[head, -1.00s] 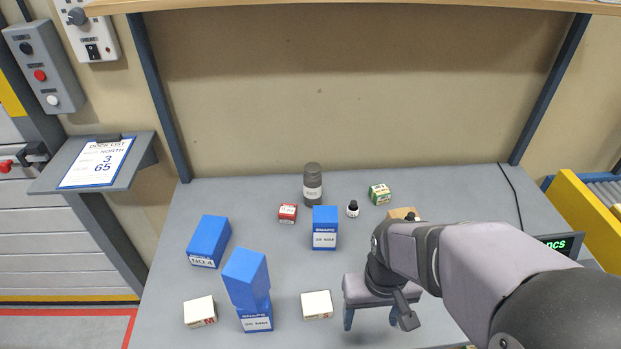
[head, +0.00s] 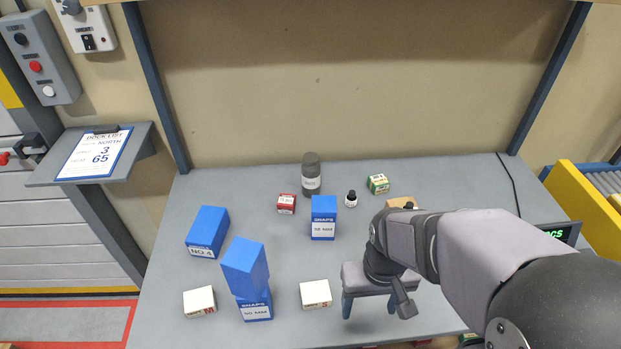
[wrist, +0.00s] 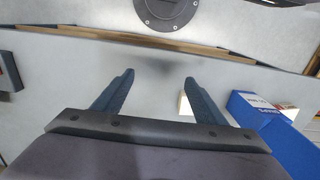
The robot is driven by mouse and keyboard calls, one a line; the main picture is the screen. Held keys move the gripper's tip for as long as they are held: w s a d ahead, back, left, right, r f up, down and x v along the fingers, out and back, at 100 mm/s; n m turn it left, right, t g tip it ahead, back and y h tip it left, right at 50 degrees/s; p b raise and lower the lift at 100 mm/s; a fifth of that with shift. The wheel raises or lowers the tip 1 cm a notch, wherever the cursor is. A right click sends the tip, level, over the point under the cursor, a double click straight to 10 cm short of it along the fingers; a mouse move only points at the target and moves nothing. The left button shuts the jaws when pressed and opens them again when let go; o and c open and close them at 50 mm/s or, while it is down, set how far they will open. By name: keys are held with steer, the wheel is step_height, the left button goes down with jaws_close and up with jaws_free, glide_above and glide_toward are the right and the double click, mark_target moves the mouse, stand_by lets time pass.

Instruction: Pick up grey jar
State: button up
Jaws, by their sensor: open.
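The grey jar (head: 311,172) stands upright at the back of the grey table in the head view, dark grey with a white label. A red box is left of it and a blue box in front of it, slightly overlapping its base. My gripper (head: 370,308) is over the front right part of the table, well apart from the jar. In the wrist view my gripper (wrist: 158,82) shows two fingers spread wide with nothing between them. The jar is not recognisable in the wrist view.
Near the jar are the red box (head: 286,204), the blue box (head: 323,218), a small dark-capped bottle (head: 351,199) and a green box (head: 378,184). Stacked blue boxes (head: 246,268), another blue box (head: 207,232) and white boxes (head: 316,294) stand left and front.

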steer(key=shift+c, duration=0.6)
steer(key=m+t+h+p, duration=0.2)
steer(key=m+t+p, duration=0.15)
steer(key=t, duration=0.85)
glide_toward(309, 164)
steer(key=w+a+f, duration=0.1)
steer(key=w+f, duration=0.1)
steer(key=w, duration=0.2)
steer(key=shift+w+f+h+p, duration=0.15)
steer(key=shift+f+h+p, duration=0.15)
steer(key=shift+h+p, duration=0.15)
steer(key=shift+w+d+f+m+t+h, duration=0.2)
steer(key=shift+d+t+h, duration=0.25)
steer(key=shift+h, duration=0.4)
steer(key=shift+w+d, duration=0.1)
steer(key=shift+p+x, duration=1.75)
steer(key=shift+x, duration=1.8)
steer(key=shift+f, duration=0.2)
